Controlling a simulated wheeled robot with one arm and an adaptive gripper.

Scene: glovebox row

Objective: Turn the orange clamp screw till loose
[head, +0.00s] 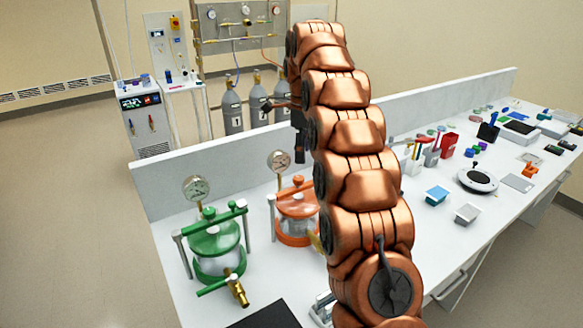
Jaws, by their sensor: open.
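The orange clamp screw (298,181) is the small knob on top of the bar clamped across the orange-lidded vessel (294,240) on the white bench. Its bar rests between grey posts, and my arm hides the vessel's right side. My arm rises in front of the bench and bends over at the top. My gripper (284,130) shows as dark parts left of the arm, above and behind the vessel in the picture. It is open, apart from the screw, with nothing seen between its fingers. Part of it is hidden by the arm.
A similar green vessel (216,243) with a brass valve (237,290) stands to the left. A pressure gauge (279,161) rises behind the orange vessel. A low white wall (240,140) runs along the bench's back edge. Small boxes and tools lie to the right.

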